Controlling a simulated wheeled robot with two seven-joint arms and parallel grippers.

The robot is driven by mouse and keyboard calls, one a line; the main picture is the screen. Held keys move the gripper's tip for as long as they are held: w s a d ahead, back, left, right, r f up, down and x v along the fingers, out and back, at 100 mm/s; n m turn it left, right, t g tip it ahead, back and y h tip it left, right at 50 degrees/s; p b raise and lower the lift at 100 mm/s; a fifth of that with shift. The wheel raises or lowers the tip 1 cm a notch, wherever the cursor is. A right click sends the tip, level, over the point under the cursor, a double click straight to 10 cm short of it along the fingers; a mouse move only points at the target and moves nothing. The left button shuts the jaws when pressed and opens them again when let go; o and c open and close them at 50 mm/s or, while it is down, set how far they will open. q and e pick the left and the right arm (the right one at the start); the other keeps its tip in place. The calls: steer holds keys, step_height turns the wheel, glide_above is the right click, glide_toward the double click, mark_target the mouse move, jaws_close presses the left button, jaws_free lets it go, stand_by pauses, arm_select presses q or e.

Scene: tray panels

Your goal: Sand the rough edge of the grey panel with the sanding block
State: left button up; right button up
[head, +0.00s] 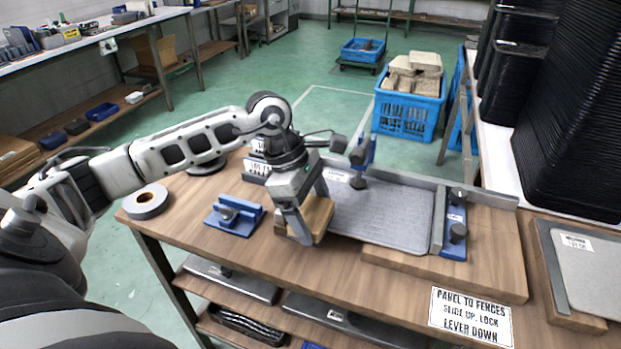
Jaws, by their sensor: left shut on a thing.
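The grey panel (385,212) lies flat on a wooden board on the workbench, against a metal fence along its back and another at its right. My left gripper (304,232) points down at the panel's left edge and is shut on the tan sanding block (319,217). The block is upright beside that edge; I cannot tell if it touches. The gripper and block hide part of the panel's left edge, and its roughness is too small to see. My right gripper is not in view.
A blue clamp with black knobs (456,232) stands at the panel's right, another blue piece (363,152) at its back. A loose blue fixture (234,215) and a grey tape roll (147,201) lie left. A sign (470,317) hangs at the front edge. Black trays (575,110) are stacked right.

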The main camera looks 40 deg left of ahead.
arm_select(q)
steer(key=shift+w+r+p, duration=0.1)
steer(key=shift+r+p, duration=1.65)
steer(key=shift+r, duration=2.05)
